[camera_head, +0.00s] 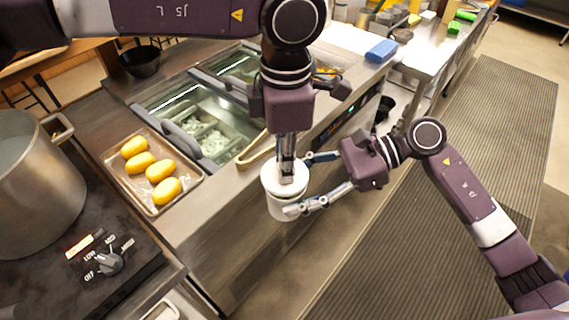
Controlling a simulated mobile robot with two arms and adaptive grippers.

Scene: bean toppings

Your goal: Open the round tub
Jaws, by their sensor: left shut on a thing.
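The round tub (282,209) is white and sits in front of the counter edge, apparently held in the air. Its white round lid (272,180) is on top. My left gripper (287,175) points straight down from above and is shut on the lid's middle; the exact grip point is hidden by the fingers. My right gripper (302,183) reaches in from the right, with one finger on the tub's near side and one on its far side, shut on the tub's body. Whether the lid is loose cannot be told.
A metal tray with several yellow potato-like items (160,169) lies on the counter left of the tub. A large pot (35,185) stands on the stove at far left. Topping bins (205,135) are behind. A blue sponge (381,50) lies at back right. Striped floor mat (440,200) is clear.

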